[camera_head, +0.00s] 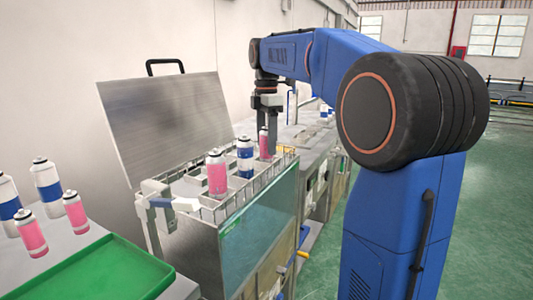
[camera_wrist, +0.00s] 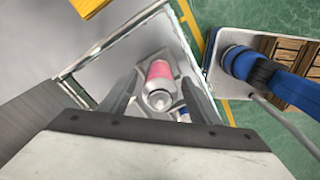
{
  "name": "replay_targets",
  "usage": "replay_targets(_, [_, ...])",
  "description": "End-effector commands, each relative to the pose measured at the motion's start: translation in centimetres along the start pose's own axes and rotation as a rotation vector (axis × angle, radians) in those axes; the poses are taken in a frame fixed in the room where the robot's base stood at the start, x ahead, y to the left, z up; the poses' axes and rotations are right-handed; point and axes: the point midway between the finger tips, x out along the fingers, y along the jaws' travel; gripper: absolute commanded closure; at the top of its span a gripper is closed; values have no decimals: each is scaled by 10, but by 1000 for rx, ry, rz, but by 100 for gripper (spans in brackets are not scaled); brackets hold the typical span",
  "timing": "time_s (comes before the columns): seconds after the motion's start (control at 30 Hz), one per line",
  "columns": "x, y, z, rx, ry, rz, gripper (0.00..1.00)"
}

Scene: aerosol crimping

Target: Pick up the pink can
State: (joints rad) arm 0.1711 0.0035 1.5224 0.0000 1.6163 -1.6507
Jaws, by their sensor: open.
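A pink can (camera_head: 264,145) with a silver top stands upright in the slotted bath at its far end. It also shows in the wrist view (camera_wrist: 158,72), with its top toward the camera. My gripper (camera_head: 270,140) points straight down over this can. In the wrist view my gripper (camera_wrist: 159,80) is open, with one finger on each side of the can and visible gaps between. A second pink can (camera_head: 217,177) stands nearer in the bath. Two smaller-looking pink cans (camera_head: 32,235) (camera_head: 75,214) stand on the left table.
A blue-and-white can (camera_head: 245,160) stands between the two pink cans in the bath (camera_head: 262,215). The bath's grey lid (camera_head: 165,120) is raised behind. A green tray (camera_head: 105,272) and blue-and-white cans (camera_head: 47,187) are on the left table. Green floor lies open at right.

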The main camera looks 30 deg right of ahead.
Motion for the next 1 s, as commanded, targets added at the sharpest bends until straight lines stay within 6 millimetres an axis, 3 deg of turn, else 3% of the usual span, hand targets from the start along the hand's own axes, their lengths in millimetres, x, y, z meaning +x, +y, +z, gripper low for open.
replay_targets(0.23, [2, 0, 0, 0, 0, 0, 44])
replay_targets(0.43, [2, 0, 0, 0, 0, 0, 89])
replay_targets(0.47, [2, 0, 0, 0, 0, 0, 91])
replay_targets(0.77, [-2, 0, 0, 0, 0, 2, 91])
replay_targets(1.0, [-36, 1, 0, 0, 0, 4, 91])
